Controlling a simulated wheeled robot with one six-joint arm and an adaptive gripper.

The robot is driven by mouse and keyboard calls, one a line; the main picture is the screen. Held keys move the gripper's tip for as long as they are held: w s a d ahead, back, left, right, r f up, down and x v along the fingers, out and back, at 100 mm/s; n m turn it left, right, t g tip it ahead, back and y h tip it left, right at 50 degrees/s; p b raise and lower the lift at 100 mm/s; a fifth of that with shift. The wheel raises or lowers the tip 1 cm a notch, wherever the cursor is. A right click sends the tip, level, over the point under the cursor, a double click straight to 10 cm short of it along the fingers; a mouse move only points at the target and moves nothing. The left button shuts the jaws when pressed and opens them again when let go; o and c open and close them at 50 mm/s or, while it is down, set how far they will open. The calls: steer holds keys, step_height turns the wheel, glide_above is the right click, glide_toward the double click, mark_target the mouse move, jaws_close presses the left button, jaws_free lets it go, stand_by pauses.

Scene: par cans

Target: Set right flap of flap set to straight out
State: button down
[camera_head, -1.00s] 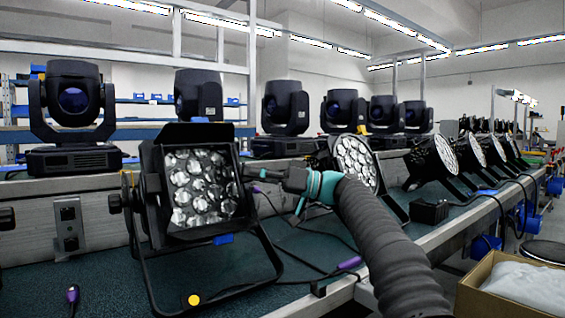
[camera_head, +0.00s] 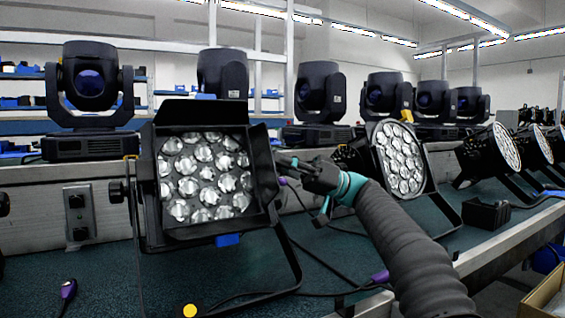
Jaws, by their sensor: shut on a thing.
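The flap set is on the black par can (camera_head: 206,180) with several round lenses, standing on its floor bracket on the bench. Its right flap (camera_head: 263,165) is a dark upright panel along the lamp's right edge; I cannot tell its exact angle. The top flap (camera_head: 200,111) stands up above the lenses, and the left flap (camera_head: 148,190) is along the left edge. My gripper (camera_head: 284,163), with a teal band behind it, comes from the right and is shut on the right flap near its outer edge. The fingertips are small and partly hidden against the dark panel.
A second par can (camera_head: 399,158) stands close behind my arm on the right. Moving-head lights (camera_head: 90,90) line the shelf behind. A purple-ended cable (camera_head: 67,290) and a yellow disc (camera_head: 190,311) are at the front. Bench space left of the lamp is mostly clear.

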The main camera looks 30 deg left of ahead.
steer(key=shift+w, duration=0.15)
steer(key=c, duration=1.1)
jaws_free()
steer(key=shift+d, duration=0.1)
steer(key=v, duration=1.2)
steer(key=s+d+f+m+t+h+p, duration=0.1)
steer(key=s+d+f+m+t+h, duration=0.4)
steer(key=d, duration=0.8)
steer(key=s+d+f+m+t+h+p, duration=0.2)
steer(key=s+d+f+m+t+h, duration=0.3)
steer(key=s+d+f+m+t, duration=0.4)
steer(key=s+d+f+m+t+h+p, duration=0.2)
steer(key=s+d+f+m+t+h, duration=0.3)
steer(key=s+d+f, duration=0.7)
steer(key=shift+s+d+f+m+t+h, duration=0.1)
steer(key=shift+s+d+m+t, duration=0.4)
steer(key=shift+d, duration=0.3)
steer(key=shift+s+d+f+m+t+h, duration=0.1)
steer(key=shift+s+d+m+t, duration=0.4)
steer(key=shift+d, duration=0.35)
steer(key=shift+s+d+f+m+t+h, duration=0.1)
steer(key=shift+s+d+m+t, duration=0.3)
steer(key=shift+s+d, duration=0.3)
